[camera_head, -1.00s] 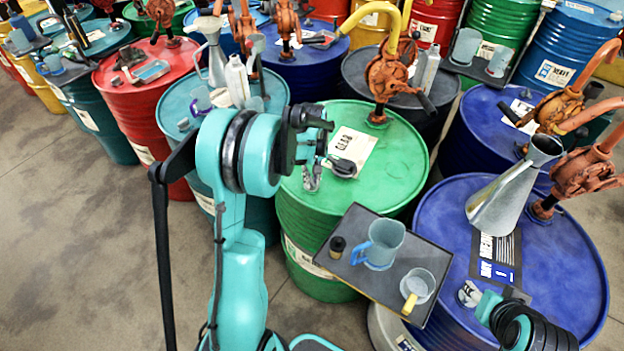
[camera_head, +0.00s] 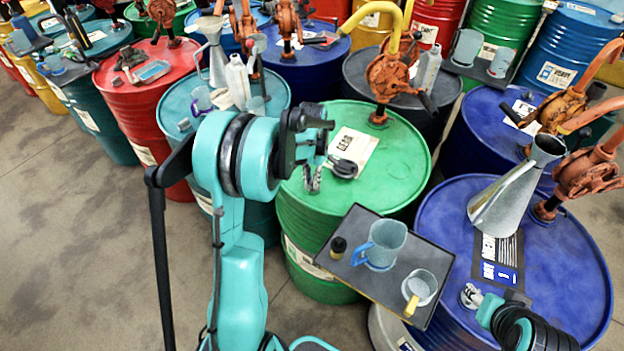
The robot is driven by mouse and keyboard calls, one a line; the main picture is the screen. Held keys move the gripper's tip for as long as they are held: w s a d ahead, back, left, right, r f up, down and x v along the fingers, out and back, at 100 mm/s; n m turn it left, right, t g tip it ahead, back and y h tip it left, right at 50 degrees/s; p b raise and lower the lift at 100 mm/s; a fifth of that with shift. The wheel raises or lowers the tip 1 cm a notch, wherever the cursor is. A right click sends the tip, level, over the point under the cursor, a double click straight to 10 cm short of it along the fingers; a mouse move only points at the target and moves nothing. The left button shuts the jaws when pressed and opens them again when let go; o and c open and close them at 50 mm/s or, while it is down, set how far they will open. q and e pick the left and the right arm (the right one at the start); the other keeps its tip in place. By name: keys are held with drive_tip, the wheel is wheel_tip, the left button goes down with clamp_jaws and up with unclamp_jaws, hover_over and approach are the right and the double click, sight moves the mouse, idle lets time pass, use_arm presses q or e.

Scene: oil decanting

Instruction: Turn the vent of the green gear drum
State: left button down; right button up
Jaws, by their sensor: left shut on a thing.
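The green gear drum (camera_head: 405,165) stands upright in the middle, with a paper label and a rust-red pump on its lid. A dark round cap (camera_head: 344,168) lies on the label's lower edge. My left gripper (camera_head: 313,181) is low over the lid's left part, just left of that cap. Its fingers are shut on the drum's small vent, which they and my wrist hide almost wholly. My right gripper (camera_head: 470,296) is at the lower right, over the near blue drum (camera_head: 570,270). Its fingers are small in view, and I cannot tell their opening.
A dark tray (camera_head: 345,276) at the green drum's front right bears a blue-handled jug (camera_head: 382,243), a yellow-handled cup (camera_head: 420,286) and a small dark bottle (camera_head: 338,246). A metal funnel can (camera_head: 510,195) stands on the blue drum. Other drums crowd behind; floor is open at left.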

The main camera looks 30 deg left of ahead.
use_arm(q)
drive_tip(key=shift+m, duration=0.9)
drive_tip(key=c, duration=1.5)
unclamp_jaws()
drive_tip(key=shift+c, duration=0.2)
drive_tip(key=shift+r, duration=0.1)
wheel_tip(320, 180, up, 12)
